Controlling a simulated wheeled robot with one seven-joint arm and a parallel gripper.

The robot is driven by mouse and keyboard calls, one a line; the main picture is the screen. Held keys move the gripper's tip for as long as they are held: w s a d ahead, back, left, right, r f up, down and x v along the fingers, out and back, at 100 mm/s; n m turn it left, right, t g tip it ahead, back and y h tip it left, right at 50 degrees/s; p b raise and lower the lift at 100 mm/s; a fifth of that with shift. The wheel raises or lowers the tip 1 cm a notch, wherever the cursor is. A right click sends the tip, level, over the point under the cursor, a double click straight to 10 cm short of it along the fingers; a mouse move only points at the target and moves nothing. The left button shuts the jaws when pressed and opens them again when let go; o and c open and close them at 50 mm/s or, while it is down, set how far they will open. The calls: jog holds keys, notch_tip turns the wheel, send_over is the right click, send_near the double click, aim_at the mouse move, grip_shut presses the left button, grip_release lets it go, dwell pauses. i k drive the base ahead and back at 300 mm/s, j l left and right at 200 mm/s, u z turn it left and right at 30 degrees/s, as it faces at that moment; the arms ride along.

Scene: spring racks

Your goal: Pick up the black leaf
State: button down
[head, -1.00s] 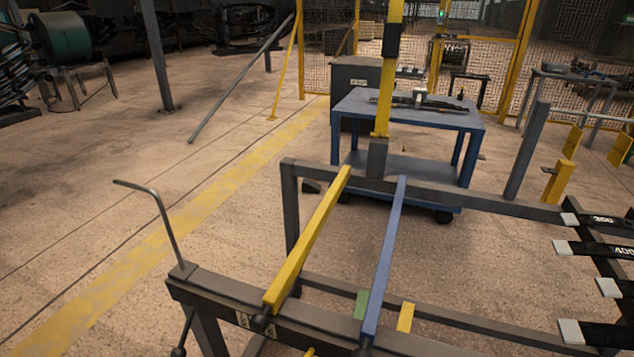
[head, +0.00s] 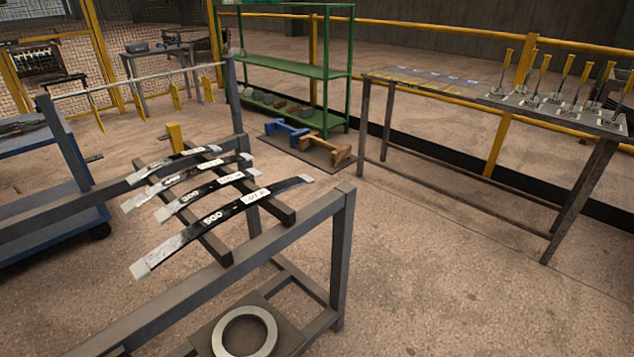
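Several black leaf springs lie side by side across two dark bars on a grey metal rack (head: 343,225) in the head view. They are curved black strips with pale ends and white printed marks. The nearest and longest black leaf (head: 262,196) reads 500 and carries a white label. Behind it lie a second black leaf (head: 222,189), a third (head: 205,175) and the farthest (head: 187,158). Which one the task means cannot be told from the frames. My gripper is not in view.
A pale ring (head: 244,334) sits on a plate low on the rack. A blue cart (head: 60,214) stands at left, a green shelf (head: 310,72) behind, and a table (head: 450,92) with several upright yellow-handled tools at right. Floor at front right is clear.

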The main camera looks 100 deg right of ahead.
aim_at(168, 211)
jog(key=k+l+z, duration=0.15)
jog(key=z, duration=0.25)
jog(key=k+l+z, duration=0.1)
jog(key=l+z, duration=0.4)
jog(key=z, duration=0.25)
jog(key=k+l+z, duration=0.1)
jog(key=l+z, duration=0.25)
